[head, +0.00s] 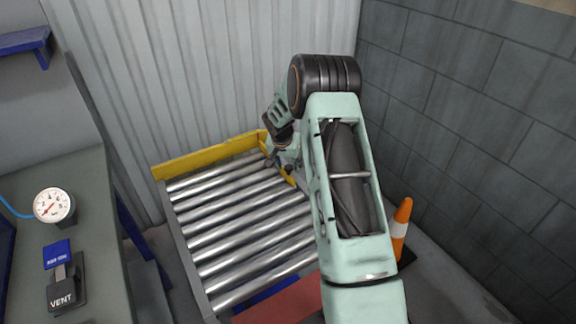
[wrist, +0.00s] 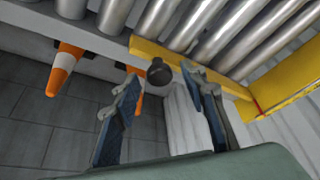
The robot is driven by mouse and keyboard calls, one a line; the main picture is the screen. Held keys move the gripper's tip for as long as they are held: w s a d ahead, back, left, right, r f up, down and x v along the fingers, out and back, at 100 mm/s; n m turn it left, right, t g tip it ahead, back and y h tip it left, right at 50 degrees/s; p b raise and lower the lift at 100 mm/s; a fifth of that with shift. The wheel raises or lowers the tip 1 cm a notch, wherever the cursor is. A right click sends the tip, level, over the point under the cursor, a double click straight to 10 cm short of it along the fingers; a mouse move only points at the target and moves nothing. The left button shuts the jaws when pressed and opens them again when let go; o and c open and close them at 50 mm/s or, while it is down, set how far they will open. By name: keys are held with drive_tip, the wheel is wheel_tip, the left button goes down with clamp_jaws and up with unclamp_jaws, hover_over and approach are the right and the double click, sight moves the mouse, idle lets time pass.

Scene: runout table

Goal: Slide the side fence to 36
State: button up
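In the wrist view, a yellow side fence (wrist: 199,72) runs along the ends of the rollers. A dark round knob (wrist: 158,73) stands out near its left end. My gripper (wrist: 161,76) is open, with one blue-padded finger on each side of the knob in the picture and gaps visible on both sides. I cannot tell how deep the knob lies between the fingers. In the head view, my gripper (head: 281,160) is at the far right of the roller table, and my arm hides most of the side fence (head: 290,179). No scale figures are readable.
The roller table (head: 240,220) has a yellow bar (head: 205,157) across its far end, against a corrugated wall. An orange and white cone (head: 400,226) stands at right near a block wall. A bench (head: 30,180) with a gauge (head: 53,206) is at left. The rollers are bare.

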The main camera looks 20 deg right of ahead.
drive_tip(key=shift+c, duration=0.2)
clamp_jaws()
drive_tip(key=a+b, duration=0.1)
drive_tip(key=a, duration=0.1)
drive_tip(key=a+b, duration=0.1)
drive_tip(key=a, duration=0.1)
drive_tip(key=shift+s, duration=0.4)
drive_tip(key=shift+o, duration=0.2)
unclamp_jaws()
drive_tip(key=shift+r, duration=0.1)
